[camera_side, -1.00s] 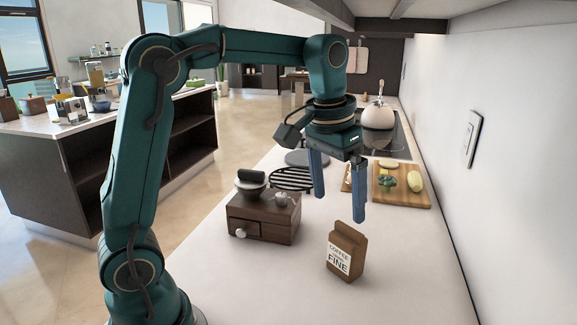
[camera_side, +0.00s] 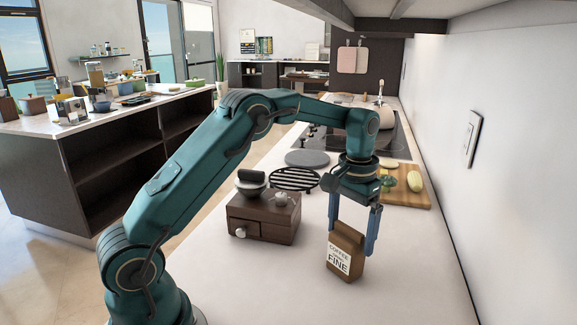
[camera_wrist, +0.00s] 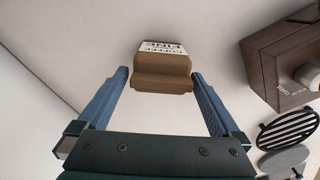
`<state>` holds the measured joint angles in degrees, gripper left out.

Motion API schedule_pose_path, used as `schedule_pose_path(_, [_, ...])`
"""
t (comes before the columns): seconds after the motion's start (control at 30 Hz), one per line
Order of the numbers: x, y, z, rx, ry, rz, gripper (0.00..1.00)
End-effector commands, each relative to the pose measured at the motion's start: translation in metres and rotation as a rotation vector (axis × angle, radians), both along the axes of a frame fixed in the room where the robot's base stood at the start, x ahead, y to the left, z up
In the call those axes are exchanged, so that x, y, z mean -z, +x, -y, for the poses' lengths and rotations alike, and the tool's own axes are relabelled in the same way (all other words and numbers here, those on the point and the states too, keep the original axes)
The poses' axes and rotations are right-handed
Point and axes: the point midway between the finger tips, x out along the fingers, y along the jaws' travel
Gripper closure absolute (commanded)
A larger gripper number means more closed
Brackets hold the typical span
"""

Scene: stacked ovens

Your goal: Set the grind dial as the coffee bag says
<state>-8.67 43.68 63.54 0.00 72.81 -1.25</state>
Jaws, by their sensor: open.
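A brown coffee bag (camera_side: 346,257) stands upright on the counter in the side view, with a white label reading "COFFEE" and "FINE". It also shows in the wrist view (camera_wrist: 163,75). My gripper (camera_side: 353,240) is open and low at the bag, its two blue fingers on either side of the bag's top. In the wrist view my gripper (camera_wrist: 158,88) has gaps between each finger and the bag. The wooden grinder box (camera_side: 263,219) stands to the left, with a light knob (camera_side: 281,198) on top. A dial (camera_wrist: 309,76) with small markings shows on it in the wrist view, too small to read.
A round black wire rack (camera_side: 294,179) and a grey disc (camera_side: 307,158) lie behind the grinder. A cutting board (camera_side: 408,198) with vegetables is behind my gripper. The wall runs along the right. The front counter is clear.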

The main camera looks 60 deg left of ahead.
Motion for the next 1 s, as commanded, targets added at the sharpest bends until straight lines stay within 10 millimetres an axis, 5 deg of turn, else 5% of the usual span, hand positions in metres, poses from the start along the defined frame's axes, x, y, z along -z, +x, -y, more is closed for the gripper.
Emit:
schedule_pose_path(0.6, [0.065,-0.004,-0.001,0.000,0.000,-0.002,0.00])
schedule_pose_path(0.87, [0.068,-0.004,-0.001,0.000,0.000,0.001,0.00])
schedule_pose_path(1.0, [0.067,-0.004,-0.001,0.000,0.000,0.001,0.50])
